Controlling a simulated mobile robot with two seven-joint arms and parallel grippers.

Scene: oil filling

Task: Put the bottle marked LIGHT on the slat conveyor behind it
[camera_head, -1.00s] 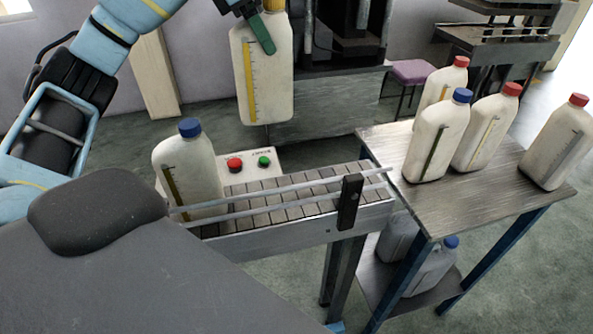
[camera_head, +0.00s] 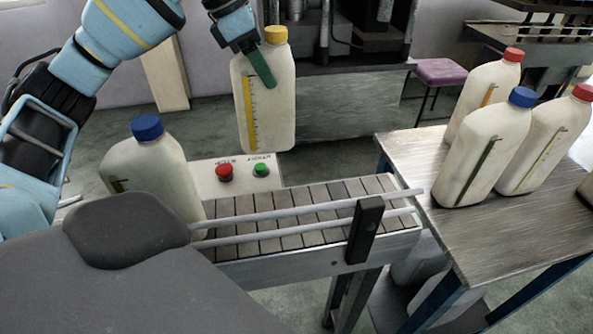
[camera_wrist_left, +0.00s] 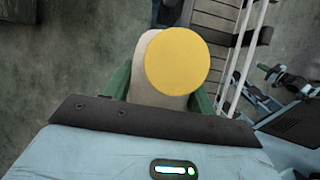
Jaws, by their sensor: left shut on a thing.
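A cream bottle with a yellow cap (camera_head: 275,34) hangs upright in my left gripper (camera_head: 258,68), whose green finger presses on its side. No word LIGHT is readable on it. In the left wrist view its yellow cap (camera_wrist_left: 177,62) sits between the green fingers. The slat conveyor (camera_head: 300,212) has grey slats and two rails along its near side. In the head view the bottle appears beyond the slats, its base higher in the picture than the belt.
A blue-capped bottle (camera_head: 150,170) stands at the conveyor's left end. A button box (camera_head: 237,176) with red and green buttons is behind the belt. Red- and blue-capped bottles stand on the metal table (camera_head: 415,160) at right. The middle slats are clear.

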